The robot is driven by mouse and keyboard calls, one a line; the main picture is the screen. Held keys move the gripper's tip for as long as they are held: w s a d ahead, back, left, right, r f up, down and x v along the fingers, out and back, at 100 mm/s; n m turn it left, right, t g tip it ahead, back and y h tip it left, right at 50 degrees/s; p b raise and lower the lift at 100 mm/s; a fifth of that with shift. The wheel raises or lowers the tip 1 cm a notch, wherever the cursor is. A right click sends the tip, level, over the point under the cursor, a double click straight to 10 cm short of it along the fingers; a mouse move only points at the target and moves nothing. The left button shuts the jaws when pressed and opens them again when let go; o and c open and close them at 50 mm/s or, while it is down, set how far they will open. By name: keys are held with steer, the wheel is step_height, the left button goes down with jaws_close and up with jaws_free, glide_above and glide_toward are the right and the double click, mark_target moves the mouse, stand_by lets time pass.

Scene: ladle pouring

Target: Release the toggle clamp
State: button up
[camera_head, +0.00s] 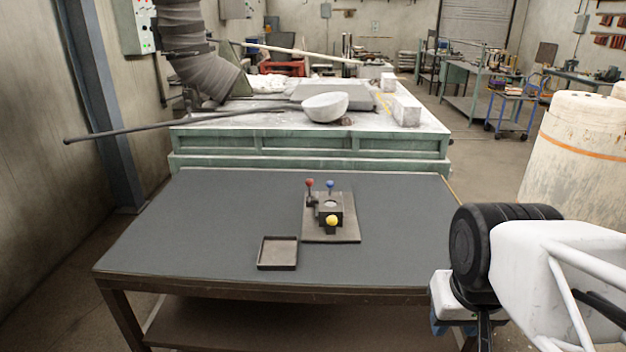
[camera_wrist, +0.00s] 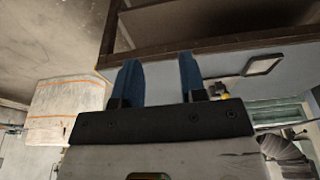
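The clamp fixture (camera_head: 345,236) stands on the table right of its middle. It is a dark block on a flat plate, with a red knob (camera_head: 309,183), a blue knob (camera_head: 330,184) and a yellow knob (camera_head: 332,221) at the front. I cannot tell which knob belongs to the toggle clamp. My gripper (camera_head: 438,326) is partly in view near the table's front right corner, well apart from the fixture. In the wrist view my gripper (camera_wrist: 160,60) shows two blue fingers apart with nothing between them. The yellow knob (camera_wrist: 223,96) shows there beyond the right finger, with most of the fixture hidden.
A shallow dark tray (camera_head: 278,267) lies left of the fixture near the front edge; it also shows in the wrist view (camera_wrist: 247,72). The grey table (camera_head: 190,235) is otherwise clear. Behind it stands a green bench (camera_head: 260,142) with a ladle (camera_head: 325,107).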

steer(key=shift+w, duration=0.1)
steer(key=c, duration=0.5)
steer(key=shift+w+d, duration=0.1)
steer(key=shift+w, duration=0.05)
jaws_close()
steer(key=w+a+n+t+h, duration=0.2)
steer(key=w+n+t+h, duration=0.1)
steer(key=w+n, duration=0.75)
steer(key=w+a+n+t+h, duration=0.25)
steer(key=w+n, duration=0.45)
steer(key=w, duration=0.6)
steer(key=w+a+f+n+t+y, duration=0.2)
steer(key=w+a+n, duration=0.4)
steer(key=a, duration=0.5)
steer(key=w+a+f+n+t+y, duration=0.2)
steer(key=w+a+n, duration=0.5)
steer(key=a+n, duration=0.4)
steer(key=shift+f+t, duration=0.75)
steer(key=shift+f, duration=0.05)
steer(key=shift+y, duration=0.25)
